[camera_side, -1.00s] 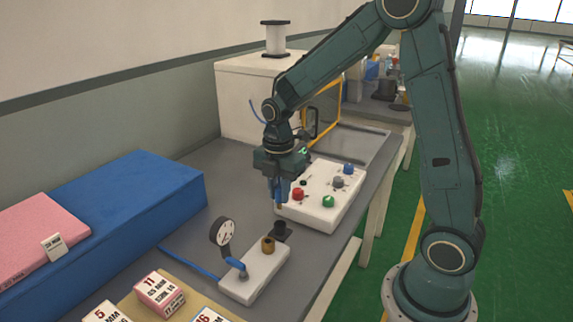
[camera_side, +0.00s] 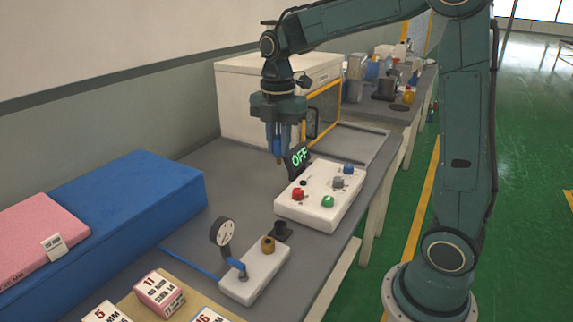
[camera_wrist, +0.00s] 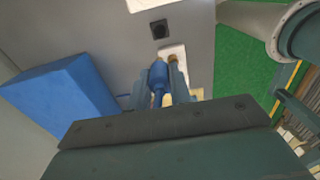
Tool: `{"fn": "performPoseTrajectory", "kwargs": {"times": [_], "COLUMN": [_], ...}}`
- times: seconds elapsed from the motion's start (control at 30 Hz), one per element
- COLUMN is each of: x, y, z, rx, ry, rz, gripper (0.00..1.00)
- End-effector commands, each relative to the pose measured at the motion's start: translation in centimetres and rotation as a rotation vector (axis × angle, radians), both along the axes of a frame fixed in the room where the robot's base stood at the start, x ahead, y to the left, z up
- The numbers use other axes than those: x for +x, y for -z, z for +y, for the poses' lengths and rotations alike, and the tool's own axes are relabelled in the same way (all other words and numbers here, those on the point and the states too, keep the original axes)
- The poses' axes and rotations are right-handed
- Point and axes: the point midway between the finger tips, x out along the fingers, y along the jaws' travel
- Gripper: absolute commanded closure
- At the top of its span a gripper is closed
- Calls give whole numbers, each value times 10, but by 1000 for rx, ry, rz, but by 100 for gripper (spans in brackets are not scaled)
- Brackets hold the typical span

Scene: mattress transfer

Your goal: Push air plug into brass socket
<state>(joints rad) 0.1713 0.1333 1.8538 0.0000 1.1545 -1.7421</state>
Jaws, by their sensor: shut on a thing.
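My gripper (camera_side: 280,156) is shut on the blue air plug (camera_side: 277,142) and points down, raised well above the bench. The plug also shows between the fingers in the wrist view (camera_wrist: 158,76). The brass socket (camera_side: 268,245) stands upright on a white block (camera_side: 255,272) in the front middle of the bench. The plug is apart from the socket, above and behind it in the side view. In the wrist view the socket (camera_wrist: 173,58) shows near the fingertips, partly covered.
A black holder (camera_side: 283,231) stands behind the block. A gauge (camera_side: 222,233) and blue hose (camera_side: 190,261) are at its left. The white control box (camera_side: 322,195) with coloured buttons and an OFF display (camera_side: 299,157) is behind right. A blue mattress (camera_side: 120,215) lies left.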

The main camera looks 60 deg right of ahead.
Motion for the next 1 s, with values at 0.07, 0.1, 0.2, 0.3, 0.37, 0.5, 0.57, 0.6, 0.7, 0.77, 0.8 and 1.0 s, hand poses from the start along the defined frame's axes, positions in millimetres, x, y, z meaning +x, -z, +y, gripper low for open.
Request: {"fn": "performPoseTrajectory", "kwargs": {"times": [0.07,0.1,0.2,0.3,0.37,0.5,0.57,0.6,0.7,0.77,0.8,1.0], "x": [0,0,0,0,0,0,0,0,0,0,0,0], "y": [0,0,0,0,0,-1,-2,-3,-6,-8,-10,-17], "z": [0,0,0,0,0,0,0,0,0,0,0,0], "rx": [0,0,0,0,0,0,0,0,0,0,0,0], "ry": [0,0,0,0,0,0,0,0,0,0,0,0], "rz": [0,0,0,0,0,-1,-1,-1,0,-1,-1,-1], "gripper": [100,100,100,100,100,100,100,100,100,100,100,100]}}
